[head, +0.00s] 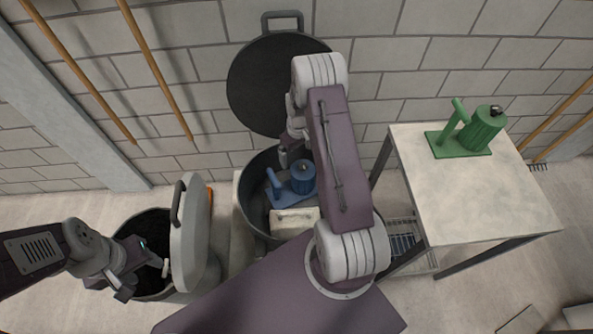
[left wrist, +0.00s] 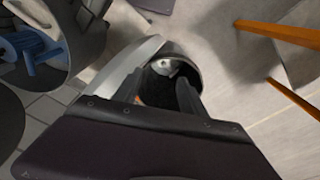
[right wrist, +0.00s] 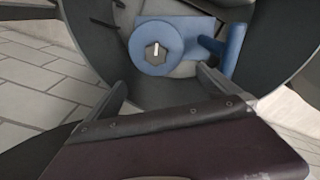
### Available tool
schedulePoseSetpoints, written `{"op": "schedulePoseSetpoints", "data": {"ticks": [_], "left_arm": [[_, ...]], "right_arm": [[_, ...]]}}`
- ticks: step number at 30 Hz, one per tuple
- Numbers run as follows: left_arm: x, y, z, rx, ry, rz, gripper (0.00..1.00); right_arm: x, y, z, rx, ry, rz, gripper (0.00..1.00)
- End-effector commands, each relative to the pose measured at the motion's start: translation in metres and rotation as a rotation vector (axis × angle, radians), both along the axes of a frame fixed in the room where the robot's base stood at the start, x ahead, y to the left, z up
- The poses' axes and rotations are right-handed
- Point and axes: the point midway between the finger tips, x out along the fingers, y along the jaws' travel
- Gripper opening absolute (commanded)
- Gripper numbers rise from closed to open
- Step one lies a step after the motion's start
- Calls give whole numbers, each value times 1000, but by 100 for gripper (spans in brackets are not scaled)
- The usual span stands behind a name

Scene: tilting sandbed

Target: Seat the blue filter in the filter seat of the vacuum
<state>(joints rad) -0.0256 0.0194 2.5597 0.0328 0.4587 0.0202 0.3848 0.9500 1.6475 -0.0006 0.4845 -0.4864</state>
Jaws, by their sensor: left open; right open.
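The blue filter (head: 303,177), a round blue body with a dark knob beside an upright handle on a blue plate, sits inside a large dark drum (head: 248,205). In the right wrist view, its round top (right wrist: 150,60) lies just beyond my right gripper (right wrist: 162,85), which is open and empty. My right arm hides much of that gripper in the head view. My left gripper (head: 146,278) is open over a dark-mouthed canister, seemingly the vacuum (head: 120,232). In the left wrist view, a pale round part (left wrist: 163,66) shows inside the canister; I cannot tell if it is the filter seat.
A pale block (head: 295,220) lies in the drum beside the filter. The drum's round lid (head: 260,85) stands open against the wall. The canister's grey lid (head: 190,235) stands upright. A green unit (head: 470,140) is on the table (head: 450,200) at right.

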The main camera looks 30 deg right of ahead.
Motion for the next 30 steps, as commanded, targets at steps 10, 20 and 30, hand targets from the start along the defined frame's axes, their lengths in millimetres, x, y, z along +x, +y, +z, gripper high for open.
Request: {"op": "schedulePoseSetpoints", "data": {"ticks": [10, 20, 30], "left_arm": [[0, 0, -8, 0, 0, 1, 49], [0, 0, -9, 0, 0, 0, 49], [0, 0, -14, 0, 0, 1, 49]], "right_arm": [[-27, -12, -45, 25, 58, -55, 100], [-27, -11, -73, 24, 56, -54, 100], [-25, -12, -120, 24, 56, -54, 100]]}}
